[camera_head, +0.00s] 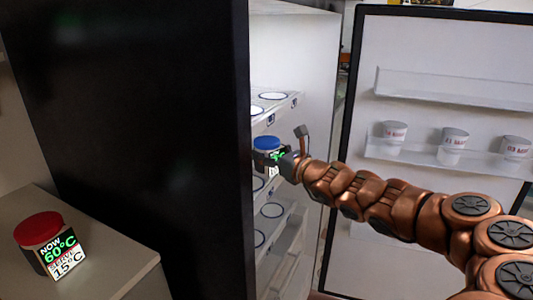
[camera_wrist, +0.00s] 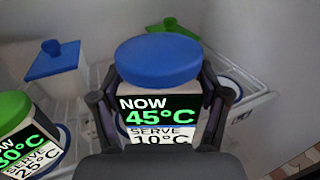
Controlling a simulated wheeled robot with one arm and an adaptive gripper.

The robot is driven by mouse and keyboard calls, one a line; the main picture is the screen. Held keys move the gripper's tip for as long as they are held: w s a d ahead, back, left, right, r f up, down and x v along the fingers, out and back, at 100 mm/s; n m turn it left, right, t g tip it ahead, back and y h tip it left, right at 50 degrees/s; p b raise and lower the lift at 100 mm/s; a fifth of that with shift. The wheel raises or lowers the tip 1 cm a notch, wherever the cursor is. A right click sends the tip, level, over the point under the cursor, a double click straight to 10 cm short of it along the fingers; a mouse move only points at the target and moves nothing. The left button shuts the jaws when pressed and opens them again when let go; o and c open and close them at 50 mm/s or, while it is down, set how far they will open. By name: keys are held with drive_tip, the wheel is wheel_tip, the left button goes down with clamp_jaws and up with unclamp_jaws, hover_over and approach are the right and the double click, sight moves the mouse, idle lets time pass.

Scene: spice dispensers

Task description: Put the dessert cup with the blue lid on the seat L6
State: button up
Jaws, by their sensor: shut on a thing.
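The dessert cup with the blue lid (camera_head: 267,142) is inside the open fridge, upright, at a middle shelf. My gripper (camera_head: 273,158) is shut on it. In the wrist view the cup's blue lid (camera_wrist: 158,61) is up close, and its label reads NOW 45°C, SERVE 10°C. The gripper fingers (camera_wrist: 160,102) press on both sides of its body. The cup's base is hidden, so I cannot tell whether it touches the shelf. Round white seats with blue rings (camera_head: 272,96) lie on several shelves. Their small tags are too small to read, so I cannot pick out L6.
A green-lidded cup (camera_wrist: 14,118) stands close on the left in the wrist view. A blue-lidded container (camera_wrist: 56,66) and a green-lidded one (camera_wrist: 173,29) stand behind. A red-lidded cup (camera_head: 40,228) is on the counter. The open fridge door (camera_head: 440,65) holds several white cups.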

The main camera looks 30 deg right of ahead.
drive_tip(key=shift+w+d, duration=0.2)
drive_tip(key=shift+w, duration=0.2)
drive_tip(key=w+d, duration=0.3)
drive_tip(key=w+d+f, duration=0.1)
drive_tip(key=w+d, duration=0.2)
drive_tip(key=w, duration=0.1)
drive_tip(key=w+d+p, duration=0.1)
drive_tip(key=w+d, duration=0.2)
drive_tip(key=w, duration=0.1)
drive_tip(key=shift+w+d+f, duration=0.1)
drive_tip(key=shift+d+f, duration=0.15)
drive_tip(key=shift+d, duration=0.05)
drive_tip(key=shift+w+d+f, duration=0.1)
drive_tip(key=shift+f, duration=0.2)
drive_tip(key=shift+f+b, duration=0.6)
drive_tip(key=shift+f, duration=0.8)
drive_tip(key=shift+f, duration=0.15)
drive_tip(key=o, duration=1.5)
